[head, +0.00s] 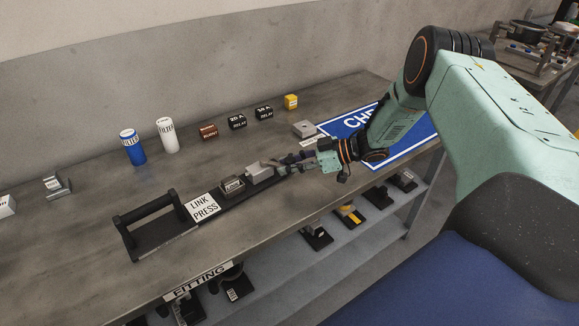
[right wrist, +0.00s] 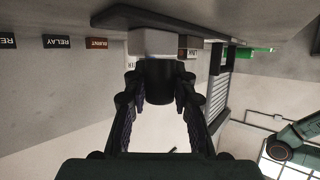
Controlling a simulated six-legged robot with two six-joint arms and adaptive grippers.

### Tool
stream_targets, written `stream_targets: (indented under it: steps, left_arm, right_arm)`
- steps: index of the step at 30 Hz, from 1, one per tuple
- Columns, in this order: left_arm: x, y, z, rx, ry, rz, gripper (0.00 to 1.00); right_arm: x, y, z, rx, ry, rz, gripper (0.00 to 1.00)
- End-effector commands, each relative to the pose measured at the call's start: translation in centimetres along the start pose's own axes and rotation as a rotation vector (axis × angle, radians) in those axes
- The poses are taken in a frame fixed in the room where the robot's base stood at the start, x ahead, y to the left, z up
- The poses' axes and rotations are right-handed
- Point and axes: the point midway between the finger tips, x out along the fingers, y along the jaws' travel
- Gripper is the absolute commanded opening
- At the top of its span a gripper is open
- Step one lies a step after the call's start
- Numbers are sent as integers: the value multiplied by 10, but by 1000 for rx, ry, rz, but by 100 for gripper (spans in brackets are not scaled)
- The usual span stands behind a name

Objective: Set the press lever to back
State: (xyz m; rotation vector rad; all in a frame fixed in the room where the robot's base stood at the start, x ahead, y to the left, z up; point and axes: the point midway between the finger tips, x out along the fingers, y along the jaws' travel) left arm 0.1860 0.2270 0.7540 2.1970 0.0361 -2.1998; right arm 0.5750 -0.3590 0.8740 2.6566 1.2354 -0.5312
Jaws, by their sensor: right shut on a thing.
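The link press (head: 201,207) lies along the bench, with a black handle frame at its left end, a white LINK PRESS label and grey blocks along its dark base. My right gripper (head: 292,163) is at the press's right end, beside the light grey block (head: 259,172). In the right wrist view its two fingers (right wrist: 160,100) are closed around a dark cylindrical part, which I take as the press lever (right wrist: 160,84). The lever sits against the light grey block (right wrist: 157,42). In the head view the fingers mostly hide the lever. My left gripper is not in view.
Behind the press stand a blue filter (head: 132,147), a white filter (head: 168,135), a brown burnt relay (head: 208,132), two black relays and a yellow block (head: 291,101). A blue sign (head: 415,140) lies under my right arm. A lower shelf (head: 330,255) holds several parts.

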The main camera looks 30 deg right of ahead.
Motion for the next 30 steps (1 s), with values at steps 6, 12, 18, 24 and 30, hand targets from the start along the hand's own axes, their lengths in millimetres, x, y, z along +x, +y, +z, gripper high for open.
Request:
stream_targets:
  steps: [6, 12, 18, 24, 30]
  left_arm:
    - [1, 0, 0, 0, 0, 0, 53]
    - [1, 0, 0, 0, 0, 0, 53]
    - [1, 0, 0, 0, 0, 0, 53]
    - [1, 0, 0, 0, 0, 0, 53]
    - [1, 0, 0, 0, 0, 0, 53]
  right_arm:
    - [0, 2, -2, -15, 5, -30, 0]
    - [-1, 3, -2, -17, 6, -35, 0]
    - [-1, 4, -2, -16, 6, -34, 0]
    - [-1, 4, -1, -15, 4, -33, 41]
    - [-1, 3, 0, -14, 3, -32, 50]
